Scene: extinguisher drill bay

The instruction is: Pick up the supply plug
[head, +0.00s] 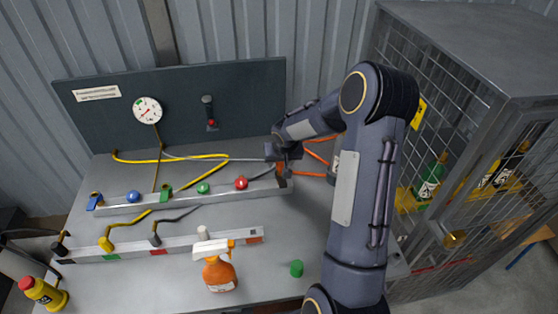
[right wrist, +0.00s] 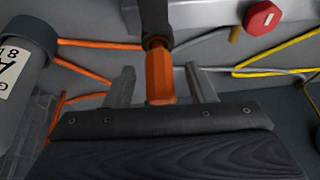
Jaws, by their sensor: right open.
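An orange plug-like piece (right wrist: 160,78), which I take to be the supply plug, stands between the two fingers of my right gripper (right wrist: 161,86) in the right wrist view. The fingers are apart, with a visible gap on each side of it. A dark part adjoins its far end. In the head view my right gripper (head: 280,163) is at the right end of the upper rail, and a bit of orange (head: 281,181) shows just below it. The gripper and forearm hide most of that spot. My left gripper is not in view.
The upper rail (head: 120,208) carries several coloured knobs, including a red one (head: 241,183). Orange hose (head: 316,157) runs behind my arm. A spray bottle (head: 219,272) and green cap (head: 296,268) stand in front. A mesh cage (head: 440,110) is close on the right.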

